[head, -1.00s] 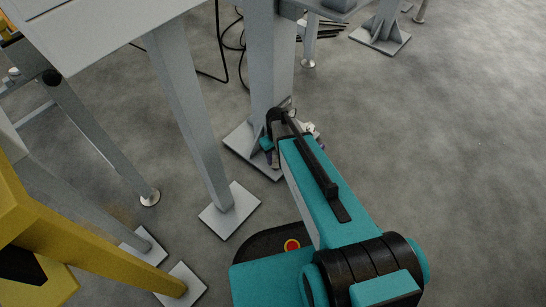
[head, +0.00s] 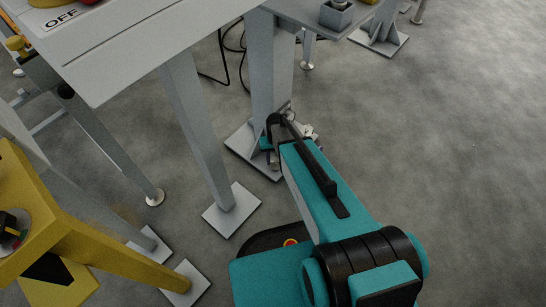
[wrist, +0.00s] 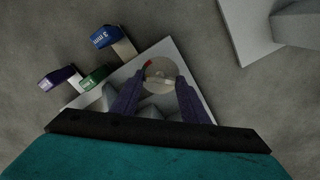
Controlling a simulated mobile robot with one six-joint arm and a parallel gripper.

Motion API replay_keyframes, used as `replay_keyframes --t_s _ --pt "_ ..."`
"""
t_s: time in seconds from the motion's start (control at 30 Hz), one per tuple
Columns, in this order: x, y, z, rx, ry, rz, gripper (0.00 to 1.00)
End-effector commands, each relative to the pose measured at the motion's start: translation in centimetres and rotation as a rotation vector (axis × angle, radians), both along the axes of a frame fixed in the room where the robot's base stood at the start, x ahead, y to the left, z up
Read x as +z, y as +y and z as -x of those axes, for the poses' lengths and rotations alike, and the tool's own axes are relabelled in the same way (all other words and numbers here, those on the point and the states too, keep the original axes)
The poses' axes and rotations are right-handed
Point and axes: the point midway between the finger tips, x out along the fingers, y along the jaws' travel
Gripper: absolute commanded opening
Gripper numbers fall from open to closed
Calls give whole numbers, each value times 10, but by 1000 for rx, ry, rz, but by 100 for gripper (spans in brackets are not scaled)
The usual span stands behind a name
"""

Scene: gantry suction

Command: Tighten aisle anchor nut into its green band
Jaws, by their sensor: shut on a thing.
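The aisle anchor nut sits under or at a round pale disc (wrist: 158,73) with a red mark on its upper left edge, over a grey base plate (wrist: 190,60) in the wrist view. I cannot make out a green band on the disc. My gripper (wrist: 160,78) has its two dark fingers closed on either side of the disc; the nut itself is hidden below. In the head view the same base plate (head: 238,150) is at the foot of a grey column, and my arm mostly hides the gripper and nut.
Blue "3 mm" (wrist: 103,37), green (wrist: 93,77) and purple (wrist: 58,77) tags stand left of the plate. A grey table leg (head: 197,130) and a yellow frame (head: 90,240) stand to the left. Open floor (head: 440,170) lies right.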

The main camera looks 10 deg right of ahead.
Motion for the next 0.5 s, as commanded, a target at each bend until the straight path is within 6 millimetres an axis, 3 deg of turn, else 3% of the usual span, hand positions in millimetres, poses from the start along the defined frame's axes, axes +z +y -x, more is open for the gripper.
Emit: replay_keyframes --t_s 0.4,0.43,0.5 --pt "0 1 0 -33 0 -1 18" --pt "0 1 0 -33 0 -1 44" --pt "0 0 0 -32 0 -1 56"
